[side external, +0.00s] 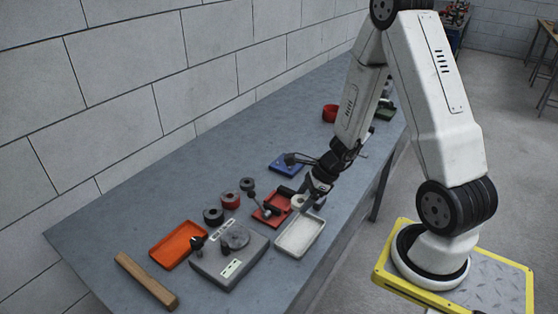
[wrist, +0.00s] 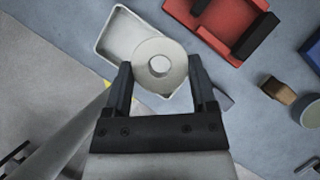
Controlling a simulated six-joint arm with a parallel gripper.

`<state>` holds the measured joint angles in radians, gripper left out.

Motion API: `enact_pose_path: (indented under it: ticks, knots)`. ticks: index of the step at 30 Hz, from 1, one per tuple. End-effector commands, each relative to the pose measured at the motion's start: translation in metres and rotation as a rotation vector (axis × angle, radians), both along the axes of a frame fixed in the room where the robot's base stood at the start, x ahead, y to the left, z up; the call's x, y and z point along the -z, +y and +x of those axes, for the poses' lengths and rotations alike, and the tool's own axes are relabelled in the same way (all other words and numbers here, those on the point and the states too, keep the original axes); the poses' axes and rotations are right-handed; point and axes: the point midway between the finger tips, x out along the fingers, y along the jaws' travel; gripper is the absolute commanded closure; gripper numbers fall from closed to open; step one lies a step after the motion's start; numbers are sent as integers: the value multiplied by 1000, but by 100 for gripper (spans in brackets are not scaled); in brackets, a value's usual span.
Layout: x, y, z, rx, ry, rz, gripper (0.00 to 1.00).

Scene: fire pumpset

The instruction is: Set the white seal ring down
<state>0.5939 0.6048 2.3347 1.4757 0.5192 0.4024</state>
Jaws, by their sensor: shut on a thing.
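The white seal ring (wrist: 160,66) is held between the two fingers of my gripper (wrist: 160,72), with its round face and centre hole toward the wrist camera. In the side view the ring (side external: 298,201) shows small at the tip of my gripper (side external: 306,197). A white rectangular tray (wrist: 117,33) lies beneath and just beyond the ring in the wrist view, and the ring covers part of it. In the side view this tray (side external: 300,236) sits near the table's front edge, just below my gripper. I cannot tell how high the ring is above it.
A red tray (side external: 272,208) with dark parts lies beside the white tray. A grey device (side external: 228,262), an orange tray (side external: 178,245), a wooden bar (side external: 146,280) and several dark and red rings stand to the left. A blue tray (side external: 288,164) lies farther back.

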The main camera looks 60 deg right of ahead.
Motion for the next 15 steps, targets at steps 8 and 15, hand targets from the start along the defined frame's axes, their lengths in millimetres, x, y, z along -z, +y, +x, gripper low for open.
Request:
enact_pose_path:
  ticks: [8,15]
  knots:
    - [6,21,-17,-52,9,-11,89]
    - [8,23,-19,-57,10,-12,89]
